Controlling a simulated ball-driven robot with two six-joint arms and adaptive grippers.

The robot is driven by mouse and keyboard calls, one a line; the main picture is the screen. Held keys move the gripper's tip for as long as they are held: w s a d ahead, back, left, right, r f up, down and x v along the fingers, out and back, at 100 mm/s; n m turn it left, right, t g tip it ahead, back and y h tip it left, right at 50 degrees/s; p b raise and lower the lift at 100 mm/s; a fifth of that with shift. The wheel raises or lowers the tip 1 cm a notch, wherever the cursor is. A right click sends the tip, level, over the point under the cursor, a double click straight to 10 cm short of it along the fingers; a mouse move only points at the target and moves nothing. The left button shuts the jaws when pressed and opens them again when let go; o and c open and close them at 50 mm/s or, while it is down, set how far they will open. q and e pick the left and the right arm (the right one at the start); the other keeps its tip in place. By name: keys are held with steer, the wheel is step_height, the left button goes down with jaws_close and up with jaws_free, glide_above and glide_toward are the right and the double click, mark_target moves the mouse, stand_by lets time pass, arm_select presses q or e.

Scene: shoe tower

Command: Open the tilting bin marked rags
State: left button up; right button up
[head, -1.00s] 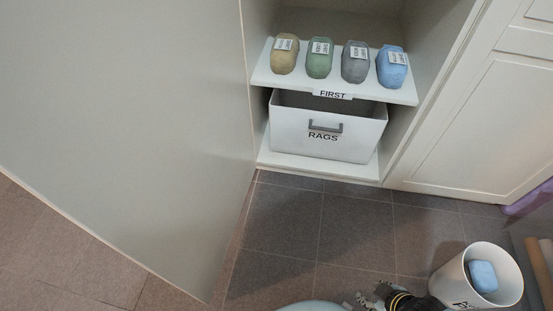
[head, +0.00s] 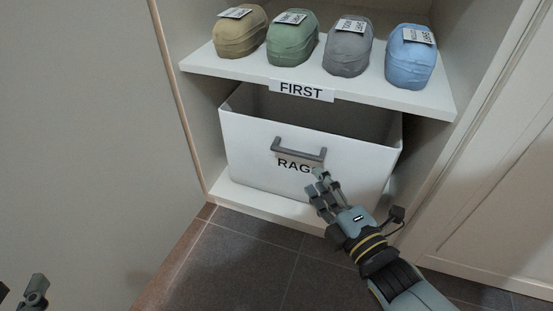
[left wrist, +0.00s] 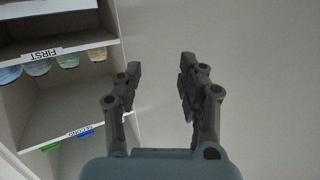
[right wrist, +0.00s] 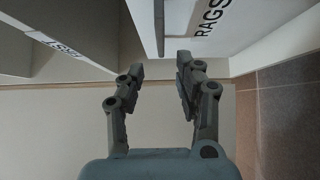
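The white bin marked RAGS (head: 252,160) stands in the cabinet below the shelf labelled FIRST. Its dark inside shows over the front wall. A grey bar handle (head: 298,150) is fixed to its front, above the lettering. My right gripper (head: 319,182) is in front of the bin's front, just below the handle's right end, and covers the end of the lettering. It looks empty, with fingers apart in the right wrist view (right wrist: 160,70), where the bin's front (right wrist: 240,22) shows at the top. My left gripper (head: 35,290) is at the lower left, open and empty in the left wrist view (left wrist: 160,75).
The shelf (head: 225,62) above the bin holds tan (head: 240,35), green (head: 292,42), grey (head: 347,50) and blue (head: 410,58) bundles with tags. A large pale door panel (head: 80,130) stands at left, a closed cabinet front (head: 500,180) at right. The tiled floor (head: 245,260) in front is clear.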

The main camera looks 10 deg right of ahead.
mark_target(298, 156)
steer(key=w, duration=0.2)
steer(key=w+a+b, duration=0.1)
steer(key=w, duration=0.1)
steer(key=shift+w+f, duration=0.1)
steer(key=shift+w, duration=0.1)
steer(key=w, duration=0.1)
steer(key=w+b, duration=0.1)
steer(key=w, duration=0.1)
steer(key=w+a+b, duration=0.1)
steer(key=w, duration=0.1)
arm_select(q)
steer(key=w+d+r+m+t+h, duration=0.1)
steer(key=r+t, duration=0.3)
steer(key=r, duration=0.6)
steer(key=w+d+r+m+t+h, duration=0.1)
steer(key=w+r+m+t+h, duration=0.1)
steer(key=r+t, duration=0.3)
steer(key=shift+w+r+h, duration=0.35)
steer(key=shift+r+h, duration=0.45)
steer(key=shift+r, duration=1.55)
arm_select(e)
steer(key=shift+w, duration=0.25)
arm_select(q)
steer(key=shift+d, duration=0.1)
arm_select(e)
jaws_close()
